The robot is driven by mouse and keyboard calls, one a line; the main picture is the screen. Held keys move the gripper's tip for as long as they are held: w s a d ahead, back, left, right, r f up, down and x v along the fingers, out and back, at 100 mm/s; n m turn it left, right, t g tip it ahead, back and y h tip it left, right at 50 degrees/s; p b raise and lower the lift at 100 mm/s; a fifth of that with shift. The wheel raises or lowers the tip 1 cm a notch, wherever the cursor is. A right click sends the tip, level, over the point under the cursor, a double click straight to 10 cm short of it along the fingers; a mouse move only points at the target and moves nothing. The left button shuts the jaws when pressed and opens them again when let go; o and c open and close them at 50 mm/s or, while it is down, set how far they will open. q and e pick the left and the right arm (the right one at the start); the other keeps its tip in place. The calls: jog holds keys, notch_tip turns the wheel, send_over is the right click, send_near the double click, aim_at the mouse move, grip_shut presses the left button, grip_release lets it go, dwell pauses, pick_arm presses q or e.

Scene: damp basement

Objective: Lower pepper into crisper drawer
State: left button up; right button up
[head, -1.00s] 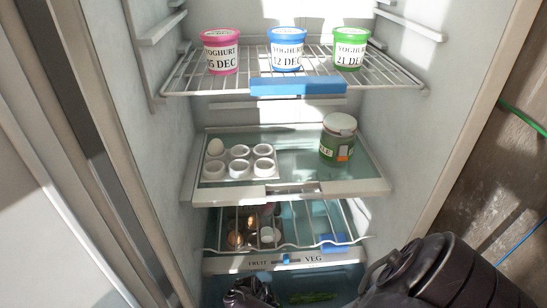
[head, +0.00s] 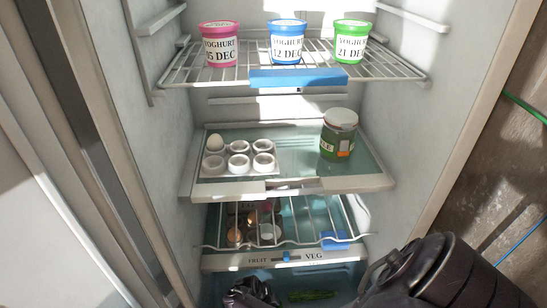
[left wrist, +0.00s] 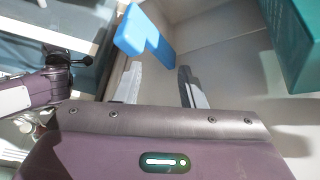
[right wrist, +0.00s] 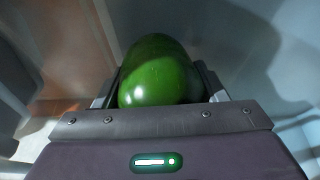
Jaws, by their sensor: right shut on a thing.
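The green pepper (right wrist: 158,72) fills the middle of the right wrist view. My right gripper (right wrist: 160,82) is shut on it. The crisper drawer front (head: 285,260), marked FRUIT and VEG, is at the bottom of the fridge in the head view. A long dark green item (head: 312,296) lies low behind the clear drawer area; I cannot tell what it is. My right arm covers the drawer's right side in the head view. My left gripper (left wrist: 160,68) has its fingers apart and nothing between them in the left wrist view.
Yoghurt pots (head: 286,42) stand on the top wire shelf. An egg tray (head: 239,164) and a green jar (head: 339,140) stand on the glass shelf. A wire rack (head: 300,243) sits just above the drawer. Fridge walls close in on both sides.

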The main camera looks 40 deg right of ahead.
pick_arm(q)
jog(key=shift+f+b, duration=0.5)
jog(key=shift+f, duration=0.05)
pick_arm(e)
jog(key=shift+f, duration=0.55)
jog(key=o, duration=1.1)
jog(key=shift+r, duration=0.1)
